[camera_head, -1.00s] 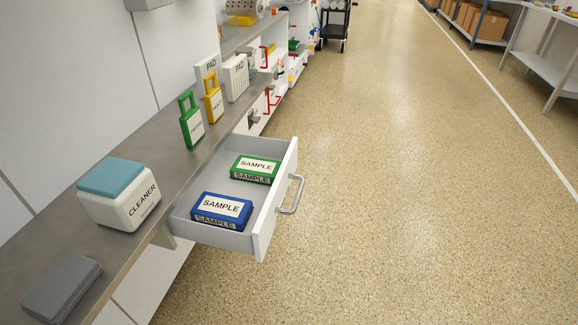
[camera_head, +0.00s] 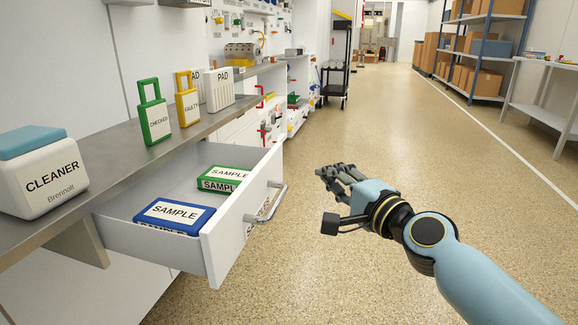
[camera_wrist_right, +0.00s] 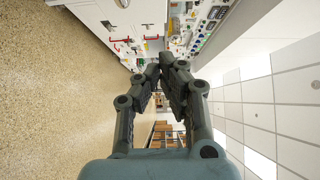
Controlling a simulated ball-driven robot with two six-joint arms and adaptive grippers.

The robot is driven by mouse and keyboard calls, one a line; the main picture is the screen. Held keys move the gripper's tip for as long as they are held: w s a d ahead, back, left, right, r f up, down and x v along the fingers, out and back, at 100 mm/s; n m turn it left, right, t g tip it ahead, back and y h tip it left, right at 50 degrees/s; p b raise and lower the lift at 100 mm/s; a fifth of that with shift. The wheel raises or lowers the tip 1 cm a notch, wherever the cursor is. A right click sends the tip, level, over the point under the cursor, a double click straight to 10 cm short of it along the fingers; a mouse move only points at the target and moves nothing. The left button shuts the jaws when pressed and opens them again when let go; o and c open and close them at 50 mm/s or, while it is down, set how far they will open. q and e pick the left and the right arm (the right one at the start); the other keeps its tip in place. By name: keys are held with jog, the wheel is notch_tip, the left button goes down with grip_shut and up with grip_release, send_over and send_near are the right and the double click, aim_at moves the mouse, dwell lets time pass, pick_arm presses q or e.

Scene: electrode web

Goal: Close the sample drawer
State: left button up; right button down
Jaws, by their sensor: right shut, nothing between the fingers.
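The sample drawer (camera_head: 236,234) is pulled out from under the grey counter, in the head view. Its white front carries a metal bar handle (camera_head: 268,204) facing right. Inside lie a blue sample box (camera_head: 174,214) and a green sample box (camera_head: 220,178). My right gripper (camera_head: 328,172) is to the right of the handle, apart from it, with floor between. In the right wrist view its fingers (camera_wrist_right: 164,66) meet near the tips, with nothing between them. My left gripper is not in view.
On the counter (camera_head: 112,172) stand a cleaner block (camera_head: 42,178), a green tag (camera_head: 153,118), a yellow tag (camera_head: 187,106) and white pad boxes (camera_head: 219,90). A dark cart (camera_head: 336,72) stands further back. The floor (camera_head: 390,135) right of the drawer is open.

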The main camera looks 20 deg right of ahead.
send_near(279, 152)
jog(key=w+d, duration=0.3)
jog(key=w+a, duration=0.1)
jog(key=a, duration=0.1)
jog(key=w+a, duration=0.1)
jog(key=shift+a+f+b, duration=0.15)
jog(key=shift+a+b, duration=0.25)
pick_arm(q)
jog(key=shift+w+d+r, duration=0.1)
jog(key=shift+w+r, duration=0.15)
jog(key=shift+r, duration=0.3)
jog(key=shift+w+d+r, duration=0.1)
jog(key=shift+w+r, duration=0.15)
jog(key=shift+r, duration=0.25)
